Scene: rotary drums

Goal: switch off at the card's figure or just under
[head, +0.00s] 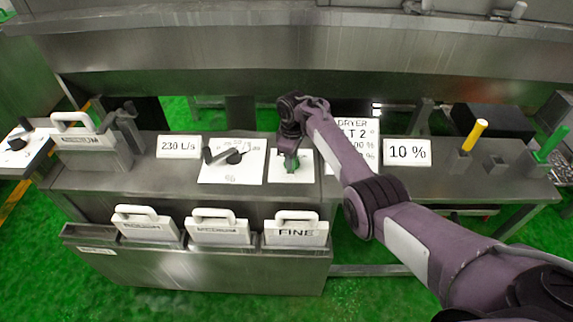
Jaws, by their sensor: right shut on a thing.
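My right arm reaches in from the lower right. Its gripper (291,158) points down over a small white plate (302,174) on the bench and is shut on a small green handle (291,166) there; the gripper hides most of it. A white card reading "10 %" (407,152) stands to the right of my arm. A sign with "DRYER" and "LT 2" (352,124) stands behind my forearm, which covers part of its text and figures. My left gripper is not in view.
Left of the gripper are a dial plate (230,176) with a dark knob and a card reading "230 L/s" (178,146). Handled plates, one marked "FINE" (296,233), stand in the front rack (200,270). Yellow (475,134) and green (552,143) handles stand at the right.

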